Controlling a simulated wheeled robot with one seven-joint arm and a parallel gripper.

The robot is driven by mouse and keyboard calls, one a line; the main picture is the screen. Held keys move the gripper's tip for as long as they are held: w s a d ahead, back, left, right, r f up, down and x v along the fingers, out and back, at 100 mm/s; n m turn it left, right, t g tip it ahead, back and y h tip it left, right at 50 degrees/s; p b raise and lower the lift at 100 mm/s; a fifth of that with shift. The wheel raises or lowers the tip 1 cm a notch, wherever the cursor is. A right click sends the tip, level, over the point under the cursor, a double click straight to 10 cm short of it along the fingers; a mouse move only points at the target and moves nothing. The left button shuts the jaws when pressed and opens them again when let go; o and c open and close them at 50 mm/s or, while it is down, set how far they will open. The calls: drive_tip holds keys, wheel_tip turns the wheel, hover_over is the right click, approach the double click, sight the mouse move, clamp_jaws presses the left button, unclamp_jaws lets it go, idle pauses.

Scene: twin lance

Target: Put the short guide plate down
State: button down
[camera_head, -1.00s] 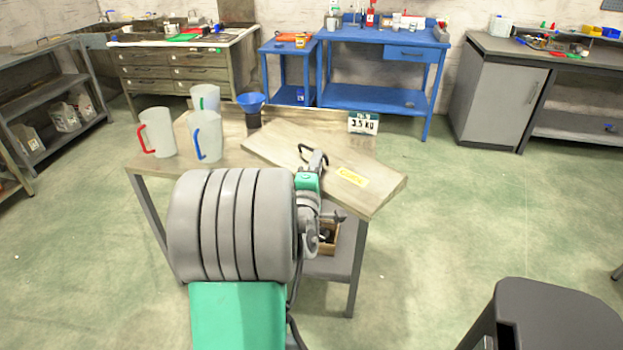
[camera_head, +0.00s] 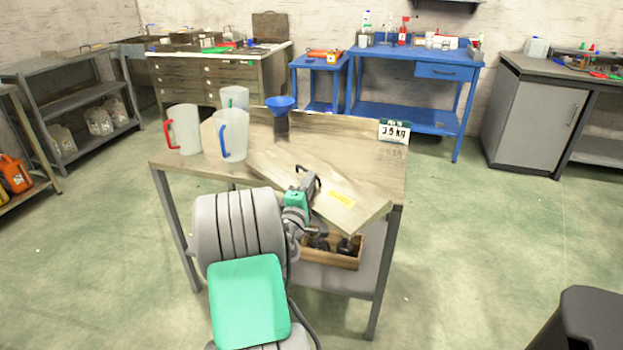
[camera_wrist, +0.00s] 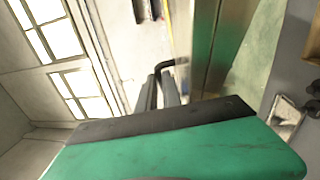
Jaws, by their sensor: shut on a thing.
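The guide plate (camera_head: 362,208) is a pale wooden board with a yellow label. It lies slantwise over the wooden worktable (camera_head: 182,168), its near right corner reaching past the table's front edge. I cannot tell whether it touches the tabletop or hangs just above it. My gripper (camera_head: 311,183), grey and green with dark hooked fingers, is shut on the plate's near left edge. In the wrist view the fingers (camera_wrist: 165,82) show beyond my green and black housing, which hides much of the grip.
On the table's left stand a red-handled jug (camera_head: 183,130), a blue-handled jug (camera_head: 232,135) and another jug behind. A blue funnel (camera_head: 280,104) stands at the back, a weight sign (camera_head: 394,131) at the back right. A wooden crate (camera_head: 345,260) sits on the lower shelf.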

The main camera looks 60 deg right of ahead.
drive_tip(key=c, duration=2)
unclamp_jaws()
drive_tip(key=o, duration=0.5)
drive_tip(key=shift+r, duration=0.1)
drive_tip(key=shift+a, duration=0.1)
